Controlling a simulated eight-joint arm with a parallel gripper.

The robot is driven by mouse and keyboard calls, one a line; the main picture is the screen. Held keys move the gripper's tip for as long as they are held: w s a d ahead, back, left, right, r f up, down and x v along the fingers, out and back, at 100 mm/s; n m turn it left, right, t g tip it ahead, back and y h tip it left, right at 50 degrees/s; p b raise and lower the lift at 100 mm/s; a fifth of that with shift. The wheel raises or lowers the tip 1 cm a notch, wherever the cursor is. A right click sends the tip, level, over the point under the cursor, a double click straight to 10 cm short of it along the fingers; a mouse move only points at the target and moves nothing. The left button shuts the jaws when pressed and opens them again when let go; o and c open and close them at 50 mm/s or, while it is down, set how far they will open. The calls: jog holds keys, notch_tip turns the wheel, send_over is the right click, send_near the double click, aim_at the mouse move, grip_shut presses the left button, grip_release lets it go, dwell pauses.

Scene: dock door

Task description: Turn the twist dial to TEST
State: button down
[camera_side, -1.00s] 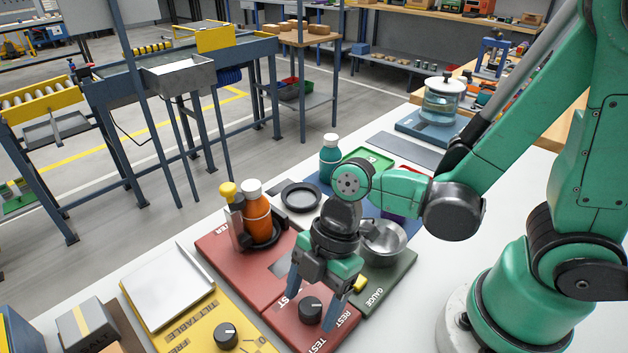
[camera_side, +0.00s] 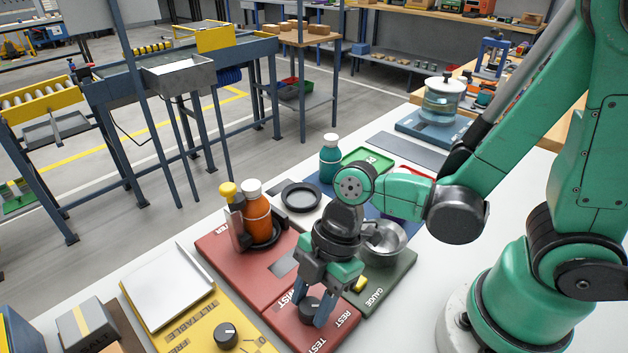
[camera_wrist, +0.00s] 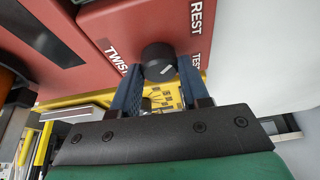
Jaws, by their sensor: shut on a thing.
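The twist dial is a black round knob (camera_side: 309,309) on a red panel (camera_side: 345,323) marked TWIST, REST and TEST. My gripper (camera_side: 312,312) is above the panel, pointing down, with its two blue-grey fingers closed on the sides of the dial. The wrist view also shows the dial (camera_wrist: 158,62) between the fingertips, with a small white mark on its face. In that view the TEST label (camera_wrist: 196,60) is right of the dial and REST (camera_wrist: 195,17) is farther up. Exactly where the white mark points is hard to tell.
A yellow panel (camera_side: 182,325) with another black knob (camera_side: 225,335) lies left of the red panel. An orange bottle (camera_side: 256,222) stands behind on the red board. A metal bowl (camera_side: 384,245) and the green GAUGE board (camera_side: 393,286) are close on the right.

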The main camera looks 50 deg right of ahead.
jog(key=m+t, duration=0.1)
jog(key=m, duration=0.3)
jog(key=shift+s+m+t+h, duration=0.1)
jog(key=shift+m+t+h, duration=0.2)
jog(key=shift+m+t, duration=0.1)
jog(key=m, duration=0.2)
jog(key=m+t+h, duration=0.1)
jog(key=m, duration=0.1)
jog(key=shift+s+a+t, duration=0.1)
jog(key=shift+t, duration=0.2)
jog(key=m, duration=0.2)
jog(key=m+h, duration=0.1)
jog(key=m, duration=0.2)
jog(key=shift+t+h, duration=0.3)
jog(key=shift+t, duration=0.1)
jog(key=shift+a+m+h, duration=0.1)
jog(key=shift+m+h, duration=0.6)
jog(key=shift+m, duration=1.1)
jog(key=shift+c, duration=2.1)
grip_release()
jog(key=shift+r, duration=0.1)
